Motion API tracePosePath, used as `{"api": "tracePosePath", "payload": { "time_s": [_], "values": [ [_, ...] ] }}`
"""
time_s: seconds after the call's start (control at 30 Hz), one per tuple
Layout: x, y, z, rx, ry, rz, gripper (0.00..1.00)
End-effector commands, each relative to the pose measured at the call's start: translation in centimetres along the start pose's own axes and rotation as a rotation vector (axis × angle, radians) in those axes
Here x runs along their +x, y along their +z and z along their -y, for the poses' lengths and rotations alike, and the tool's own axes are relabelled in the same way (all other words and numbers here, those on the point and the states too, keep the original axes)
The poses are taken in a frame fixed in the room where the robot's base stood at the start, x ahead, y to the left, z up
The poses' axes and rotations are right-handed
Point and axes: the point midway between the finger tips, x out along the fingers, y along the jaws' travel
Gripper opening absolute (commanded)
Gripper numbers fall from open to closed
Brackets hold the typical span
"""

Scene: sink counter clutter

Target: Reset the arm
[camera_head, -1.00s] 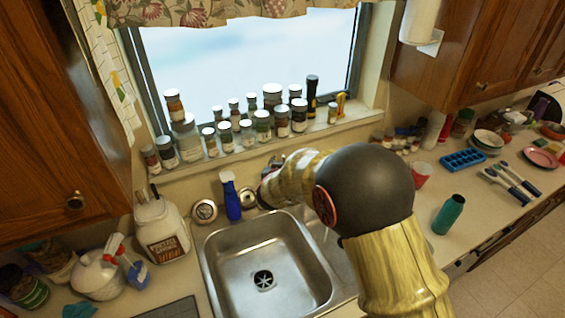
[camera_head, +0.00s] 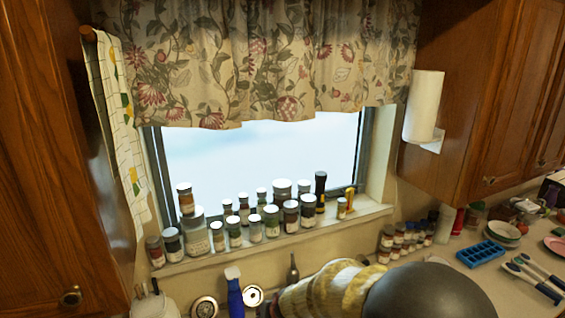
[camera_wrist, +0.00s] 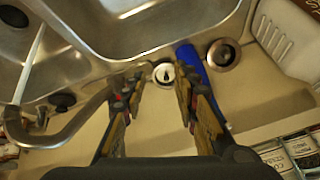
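My gripper (camera_wrist: 158,92) shows in the wrist view with its two fingers apart and nothing between them. It is open above the counter strip behind the sink. A blue bottle (camera_wrist: 192,62) is just beyond the right finger, partly hidden by it. The blue bottle (camera_head: 235,298) also shows at the bottom of the head view. In the head view my arm fills the bottom right, and my gripper is out of view there.
The steel sink (camera_wrist: 155,28) and faucet (camera_wrist: 85,125) are close to the gripper. Several spice jars (camera_head: 272,222) line the windowsill. A paper towel roll (camera_head: 424,105) hangs at right. A blue tray (camera_head: 481,254) and utensils lie on the right counter.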

Motion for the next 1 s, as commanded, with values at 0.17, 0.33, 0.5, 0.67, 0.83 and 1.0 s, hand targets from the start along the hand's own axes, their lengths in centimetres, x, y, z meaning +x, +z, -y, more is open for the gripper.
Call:
{"api": "tracePosePath", "payload": {
  "time_s": [0.17,0.33,0.5,0.67,0.83,1.0],
  "values": [
    [-7.0,6.0,-1.6,-0.022,-0.03,0.18,0.3],
    [-13.4,10.8,-4.6,-0.036,0.001,0.286,0.3],
    [-18.8,15.2,-8.1,-0.042,0.059,0.338,0.3],
    [-22.9,18.7,-11.3,-0.043,0.123,0.335,0.3],
    [-26.0,21.1,-14.1,-0.041,0.184,0.26,0.3],
    [-28.1,21.5,-15.6,-0.015,0.216,0.135,0.3]
  ]
}}
